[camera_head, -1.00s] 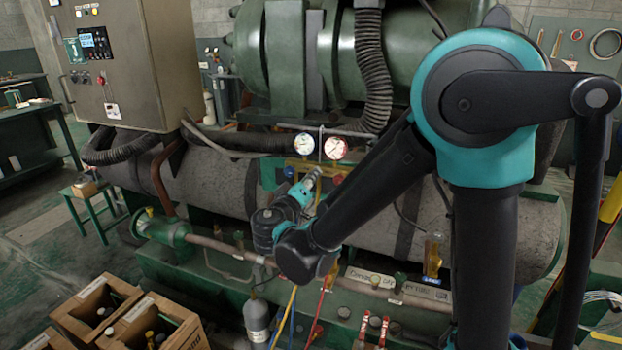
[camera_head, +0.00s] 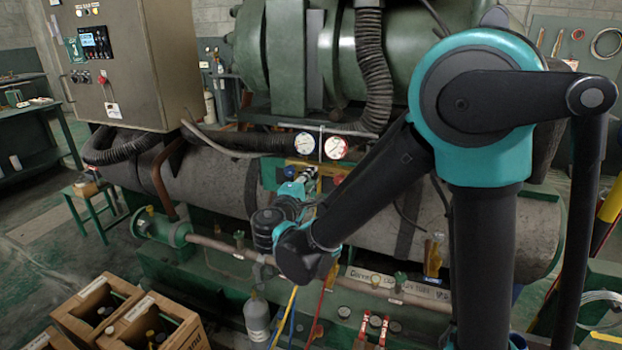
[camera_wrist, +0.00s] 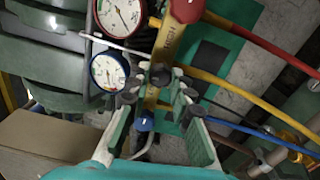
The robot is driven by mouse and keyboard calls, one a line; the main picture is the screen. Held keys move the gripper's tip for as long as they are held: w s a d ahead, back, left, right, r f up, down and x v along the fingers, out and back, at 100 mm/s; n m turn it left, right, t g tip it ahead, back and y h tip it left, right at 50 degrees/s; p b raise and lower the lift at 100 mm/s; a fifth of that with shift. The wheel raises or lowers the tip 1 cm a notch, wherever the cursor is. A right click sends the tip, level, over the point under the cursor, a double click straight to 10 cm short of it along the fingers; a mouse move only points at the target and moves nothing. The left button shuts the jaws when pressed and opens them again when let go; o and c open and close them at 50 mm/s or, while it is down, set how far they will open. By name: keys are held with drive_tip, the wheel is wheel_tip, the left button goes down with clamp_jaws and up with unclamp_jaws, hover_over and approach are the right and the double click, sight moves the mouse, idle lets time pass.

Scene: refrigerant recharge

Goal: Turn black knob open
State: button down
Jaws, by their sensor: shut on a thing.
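The black knob (camera_wrist: 160,75) sits on the yellow gauge manifold (camera_wrist: 166,45) in the wrist view. My gripper (camera_wrist: 158,88) has its pale fingers on either side of the knob and is shut on it. The fingertips hide part of the knob. In the head view my gripper (camera_head: 309,178) is at the manifold, below the two gauges, and the knob is too small to make out there.
A red-rimmed gauge (camera_wrist: 122,14) and a blue-rimmed gauge (camera_wrist: 108,71) are beside the manifold. A red knob (camera_wrist: 187,10) and a blue knob (camera_wrist: 145,122) flank the black one. Red, yellow and blue hoses run off to the right.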

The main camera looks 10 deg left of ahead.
drive_tip(key=shift+n, duration=0.7)
drive_tip(key=c, duration=1.3)
unclamp_jaws()
drive_tip(key=s, duration=0.4)
drive_tip(key=s+a, duration=0.1)
drive_tip(key=s, duration=0.7)
drive_tip(key=shift+a, duration=0.4)
